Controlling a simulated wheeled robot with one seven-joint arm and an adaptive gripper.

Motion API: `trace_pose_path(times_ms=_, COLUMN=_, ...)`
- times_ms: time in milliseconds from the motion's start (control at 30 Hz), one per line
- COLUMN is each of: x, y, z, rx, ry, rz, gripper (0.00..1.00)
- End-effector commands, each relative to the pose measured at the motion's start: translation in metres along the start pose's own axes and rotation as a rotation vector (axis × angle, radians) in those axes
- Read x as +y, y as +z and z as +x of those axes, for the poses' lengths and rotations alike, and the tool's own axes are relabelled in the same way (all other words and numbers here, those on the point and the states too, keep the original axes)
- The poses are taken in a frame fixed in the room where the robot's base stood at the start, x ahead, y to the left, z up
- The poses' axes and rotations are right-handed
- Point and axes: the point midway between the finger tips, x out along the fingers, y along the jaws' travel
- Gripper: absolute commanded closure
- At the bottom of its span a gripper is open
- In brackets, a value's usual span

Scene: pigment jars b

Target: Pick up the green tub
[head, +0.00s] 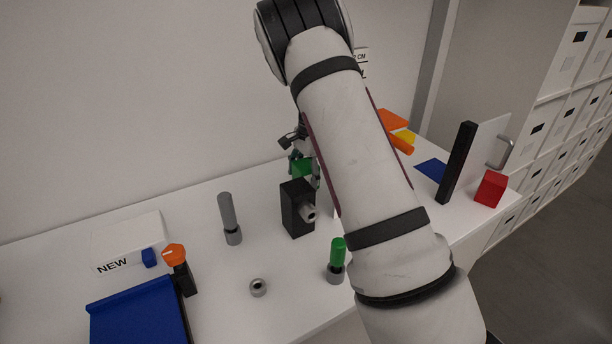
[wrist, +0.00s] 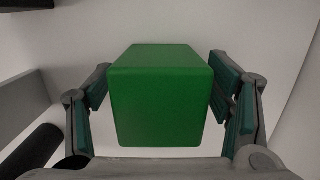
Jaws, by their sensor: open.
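The green tub (wrist: 158,98) is a block-like green thing with rounded edges. In the wrist view it sits between the two fingers of my gripper (wrist: 160,92), with a gap showing on each side. In the head view a small part of the green tub (head: 303,167) shows behind the black block, beside my arm. My gripper (head: 300,160) is there too, mostly hidden by my arm. The gripper is open around the tub. The tub's underside is hidden.
A black block (head: 293,207) with a grey knob stands just in front of the tub. A grey peg (head: 228,215), a green peg (head: 338,252) and a grey ring (head: 258,287) are nearer. A black post (head: 458,162) and a red block (head: 490,188) stand at right.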

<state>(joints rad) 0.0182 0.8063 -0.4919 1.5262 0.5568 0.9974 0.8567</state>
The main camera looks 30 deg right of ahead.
Motion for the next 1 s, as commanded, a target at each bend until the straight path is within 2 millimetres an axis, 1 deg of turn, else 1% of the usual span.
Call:
trace_pose_path(times_ms=33, x=0.000, y=0.000, z=0.000, rx=0.000, ry=0.000, rz=0.000, gripper=0.29)
trace_pose_path(times_ms=67, x=0.000, y=0.000, z=0.000, rx=0.000, ry=0.000, rz=0.000, gripper=0.36)
trace_pose_path(times_ms=100, x=0.000, y=0.000, z=0.000, rx=0.000, ry=0.000, rz=0.000, gripper=0.45)
trace_pose_path(times_ms=167, x=0.000, y=0.000, z=0.000, rx=0.000, ry=0.000, rz=0.000, gripper=0.58)
trace_pose_path(times_ms=200, x=0.000, y=0.000, z=0.000, rx=0.000, ry=0.000, rz=0.000, gripper=0.67)
trace_pose_path(times_ms=267, x=0.000, y=0.000, z=0.000, rx=0.000, ry=0.000, rz=0.000, gripper=0.81)
trace_pose_path(times_ms=533, x=0.000, y=0.000, z=-0.001, rx=0.000, ry=-0.001, rz=0.000, gripper=0.81)
trace_pose_path(times_ms=667, x=-0.001, y=0.001, z=-0.010, rx=0.000, ry=-0.003, rz=-0.002, gripper=0.81)
trace_pose_path(times_ms=767, x=-0.002, y=0.003, z=-0.026, rx=0.001, ry=-0.005, rz=-0.002, gripper=0.81)
trace_pose_path(times_ms=1000, x=-0.002, y=0.009, z=-0.072, rx=0.001, ry=-0.004, rz=-0.002, gripper=0.81)
